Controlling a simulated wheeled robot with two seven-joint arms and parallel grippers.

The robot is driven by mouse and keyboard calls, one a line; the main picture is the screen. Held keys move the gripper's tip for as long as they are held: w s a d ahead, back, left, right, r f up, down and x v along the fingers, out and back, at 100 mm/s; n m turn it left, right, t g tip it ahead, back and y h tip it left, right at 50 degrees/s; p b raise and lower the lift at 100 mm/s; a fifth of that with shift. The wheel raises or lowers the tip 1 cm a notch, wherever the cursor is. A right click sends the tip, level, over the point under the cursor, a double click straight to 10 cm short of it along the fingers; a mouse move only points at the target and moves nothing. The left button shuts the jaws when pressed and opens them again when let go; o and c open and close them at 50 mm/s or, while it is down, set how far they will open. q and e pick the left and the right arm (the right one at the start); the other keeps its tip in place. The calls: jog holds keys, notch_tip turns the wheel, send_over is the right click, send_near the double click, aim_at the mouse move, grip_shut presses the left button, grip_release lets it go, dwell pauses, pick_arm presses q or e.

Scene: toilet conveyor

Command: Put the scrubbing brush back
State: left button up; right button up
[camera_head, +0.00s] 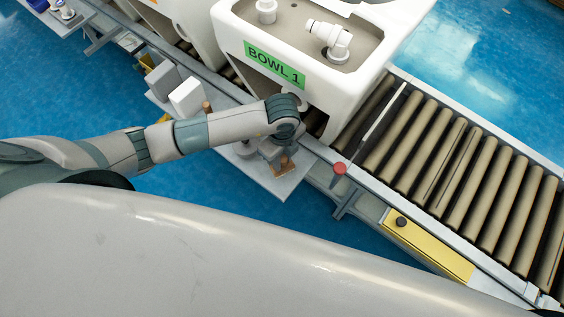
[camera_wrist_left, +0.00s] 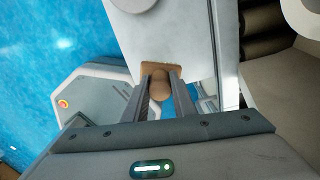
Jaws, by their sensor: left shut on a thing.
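My left gripper (camera_head: 276,155) is shut on the scrubbing brush (camera_head: 284,167), a brown piece with a flat block and a rounded knob. In the left wrist view the brush's knob (camera_wrist_left: 161,90) sits between the two fingers of my left gripper (camera_wrist_left: 160,102), with the block just beyond it. The brush is over the grey side shelf (camera_head: 270,187) beside the conveyor. I cannot tell whether it touches the shelf. My wrist partly hides the brush in the head view. My right gripper is not in view.
A white toilet bowl unit labelled BOWL 1 (camera_head: 240,47) stands on the roller conveyor (camera_head: 440,150) just behind my gripper. White blocks (camera_head: 186,97) and a brown upright handle (camera_head: 207,107) stand farther left on the shelf. A red button (camera_head: 339,169) is on the conveyor's edge to the right.

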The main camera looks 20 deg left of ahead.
pick_arm(q)
jog(key=shift+f, duration=1.75)
jog(key=shift+f, duration=0.1)
jog(key=o, duration=1)
notch_tip(320, 180, up, 12)
jog(key=shift+r, duration=0.1)
